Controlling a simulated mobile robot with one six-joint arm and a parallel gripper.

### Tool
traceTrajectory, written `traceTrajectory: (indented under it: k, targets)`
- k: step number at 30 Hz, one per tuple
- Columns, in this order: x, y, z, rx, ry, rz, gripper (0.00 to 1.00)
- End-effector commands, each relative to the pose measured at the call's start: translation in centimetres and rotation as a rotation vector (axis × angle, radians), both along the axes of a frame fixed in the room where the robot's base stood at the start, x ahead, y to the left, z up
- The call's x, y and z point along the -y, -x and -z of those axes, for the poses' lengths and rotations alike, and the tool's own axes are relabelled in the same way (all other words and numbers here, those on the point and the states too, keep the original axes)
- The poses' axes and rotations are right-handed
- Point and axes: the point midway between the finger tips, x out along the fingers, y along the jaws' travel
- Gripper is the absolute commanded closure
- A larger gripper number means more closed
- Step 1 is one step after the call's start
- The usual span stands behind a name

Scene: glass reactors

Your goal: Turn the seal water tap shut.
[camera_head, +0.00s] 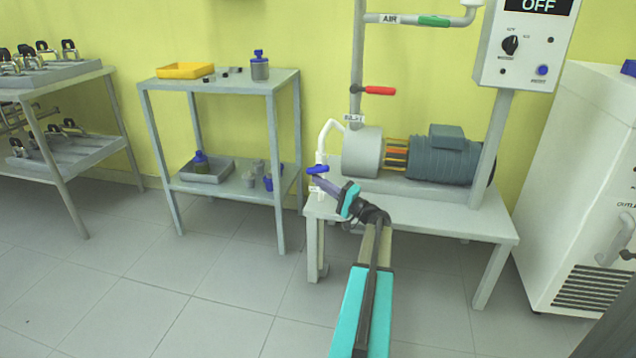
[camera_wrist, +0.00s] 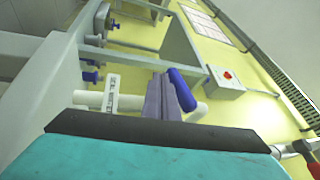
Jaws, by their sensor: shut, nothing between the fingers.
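The seal water tap has a blue handle (camera_head: 317,169) on a thin white pipe (camera_head: 322,145) at the left end of the pump bench. In the head view the handle lies across the upright pipe. The wrist view shows the blue handle (camera_wrist: 182,90) and the labelled white pipe (camera_wrist: 110,100), with the handle crosswise to it. My gripper (camera_head: 318,179) is shut and empty, just below the handle in the head view. In the wrist view its fingers (camera_wrist: 160,98) lie right beside the handle; I cannot tell whether they touch. They hide part of the pipe.
A pump with a motor (camera_head: 440,158) stands on the bench (camera_head: 450,215). A red-handled valve (camera_head: 378,90) and a green air valve handle (camera_head: 433,21) sit above. The control box (camera_head: 522,45) reads OFF. A shelf cart (camera_head: 215,84) stands left; the floor before it is clear.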

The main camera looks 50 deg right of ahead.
Motion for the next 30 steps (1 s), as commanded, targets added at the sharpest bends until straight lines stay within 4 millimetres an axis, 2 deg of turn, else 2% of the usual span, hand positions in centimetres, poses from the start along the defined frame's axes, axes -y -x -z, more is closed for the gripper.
traceTrajectory:
  k: [5, 21, 30]
  targets:
    - [0.0, 2.0, 0.3, -0.001, -0.001, 0.003, 1.00]
    - [0.0, 10.3, 2.4, -0.001, -0.002, 0.003, 1.00]
    - [0.0, 12.8, 3.2, -0.001, -0.001, 0.002, 1.00]
